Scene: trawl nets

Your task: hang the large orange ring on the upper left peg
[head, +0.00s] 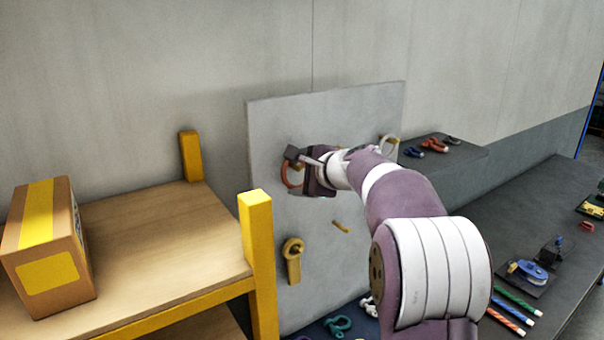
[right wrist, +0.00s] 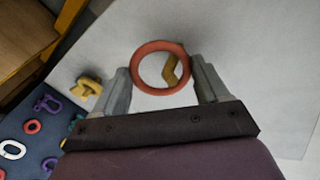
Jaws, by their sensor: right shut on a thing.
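The large orange ring (head: 289,178) is held at the upper left of the grey peg board (head: 275,118). My right gripper (head: 300,165) is shut on it. In the right wrist view, the ring (right wrist: 137,68) sits between the two fingers (right wrist: 162,88), with its face toward the board. A yellow peg (right wrist: 170,72) shows inside the ring's opening, right of its centre. I cannot tell whether the peg's tip passes through the ring. In the head view my gripper mostly hides this peg. My left gripper is not in view.
A pale ring (head: 389,148) is at the upper right peg. A shelf with a yellow post (head: 257,265) and carton (head: 48,250) stands left. Shackles (head: 337,325) lie below.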

